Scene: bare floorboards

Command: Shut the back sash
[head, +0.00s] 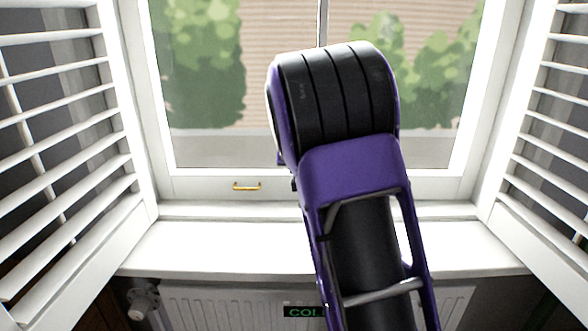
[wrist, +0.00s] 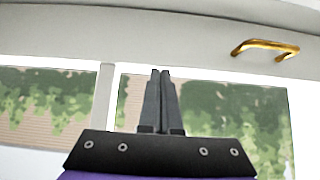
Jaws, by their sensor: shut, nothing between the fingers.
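The window sash (head: 220,185) is a white frame with glass, set between white side jambs, and a thin upright bar (head: 322,20) divides its panes. A brass handle (head: 246,186) is on the bottom rail, left of my arm. The wrist view shows the rail (wrist: 130,35) along the top and the brass handle (wrist: 265,48) at upper right. My gripper (wrist: 160,72) is shut and empty, its tips in front of the glass near the rail, left of the handle in that view. I cannot tell whether the tips touch. My arm hides the gripper and part of the rail in the head view.
Louvred white shutters stand open at left (head: 75,130) and right (head: 545,130). A white sill (head: 220,245) runs below the window, with a radiator (head: 220,305), its valve (head: 140,300) and a partly hidden green-lettered sign (head: 300,311) under it. Left of my arm, the space is clear.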

